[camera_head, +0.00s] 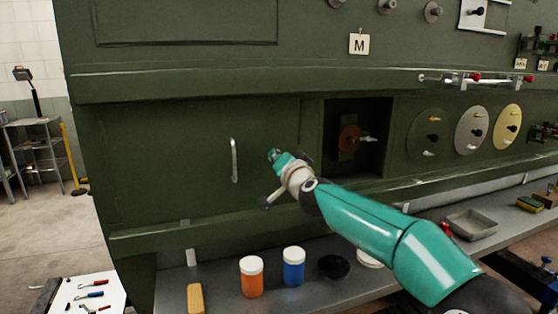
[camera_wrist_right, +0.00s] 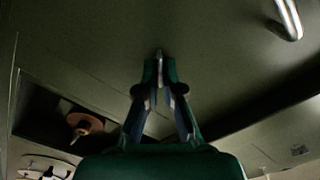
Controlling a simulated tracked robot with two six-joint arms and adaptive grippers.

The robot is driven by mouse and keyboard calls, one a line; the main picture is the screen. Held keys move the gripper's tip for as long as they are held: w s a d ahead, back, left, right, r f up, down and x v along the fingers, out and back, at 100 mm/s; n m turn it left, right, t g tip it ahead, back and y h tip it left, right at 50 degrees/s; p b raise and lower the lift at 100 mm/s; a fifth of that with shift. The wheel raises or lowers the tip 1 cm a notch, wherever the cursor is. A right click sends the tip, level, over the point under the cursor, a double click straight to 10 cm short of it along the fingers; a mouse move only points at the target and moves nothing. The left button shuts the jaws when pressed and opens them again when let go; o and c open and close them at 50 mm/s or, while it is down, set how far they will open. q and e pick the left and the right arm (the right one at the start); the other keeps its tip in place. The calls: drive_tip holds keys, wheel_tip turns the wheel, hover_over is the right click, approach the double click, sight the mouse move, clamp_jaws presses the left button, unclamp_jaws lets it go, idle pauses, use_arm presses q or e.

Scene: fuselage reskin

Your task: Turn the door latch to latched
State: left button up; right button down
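The door is a dark green sliding-style panel (camera_head: 190,150) in the fuselage side, with an upright metal handle (camera_head: 234,160) on it. The handle also shows at the upper right in the right wrist view (camera_wrist_right: 290,18). My right gripper (camera_head: 273,155) is at the door face, right of the handle. In the right wrist view its fingertips (camera_wrist_right: 160,72) are close together around a narrow grey metal piece, which appears to be the door latch (camera_wrist_right: 159,53). The fingers hide most of the latch, so its angle cannot be told. My left gripper is not in view.
An open recess (camera_head: 368,125) with a reddish disc lies right of the gripper. Below, a shelf holds an orange jar (camera_head: 251,278), a blue jar (camera_head: 293,268) and a grey tray (camera_head: 472,224). A ledge (camera_head: 200,228) runs under the door.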

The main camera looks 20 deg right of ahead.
drive_tip(key=m, duration=0.4)
drive_tip(key=m+b, duration=0.1)
drive_tip(key=m, duration=0.3)
drive_tip(key=shift+d+f+m, duration=0.15)
drive_tip(key=shift+f+m, duration=0.05)
drive_tip(key=shift+m, duration=0.2)
idle(0.3)
drive_tip(key=c, duration=1.3)
unclamp_jaws()
drive_tip(key=shift+d, duration=0.1)
drive_tip(key=shift+c, duration=0.2)
drive_tip(key=shift+s, duration=0.1)
drive_tip(key=s, duration=1.1)
drive_tip(key=shift+s, duration=0.4)
